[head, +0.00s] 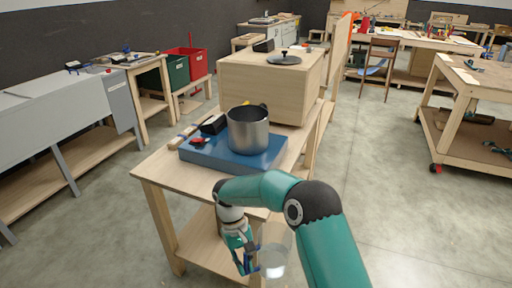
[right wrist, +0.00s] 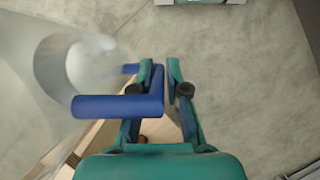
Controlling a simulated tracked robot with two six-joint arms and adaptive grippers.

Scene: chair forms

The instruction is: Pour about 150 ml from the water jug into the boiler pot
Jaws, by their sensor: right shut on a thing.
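The boiler pot (head: 248,132) is a grey metal pot standing upright on a blue slab (head: 262,161) on the wooden bench. The water jug (head: 275,258) is clear, with a pale content low in it and a blue handle. It is in front of the bench, lower than the bench top and apart from the pot. My right gripper (head: 245,262) is shut on the jug's handle. In the right wrist view the gripper (right wrist: 165,90) has its fingers at the blue handle (right wrist: 115,106), with the clear jug (right wrist: 60,70) at the left. My left gripper is not in view.
A black box (head: 213,124) and a red-and-black item (head: 199,141) sit left of the pot. A large wooden box (head: 262,90) with a dark lid (head: 284,58) on top stands behind it. Open floor (head: 385,180) lies to the right.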

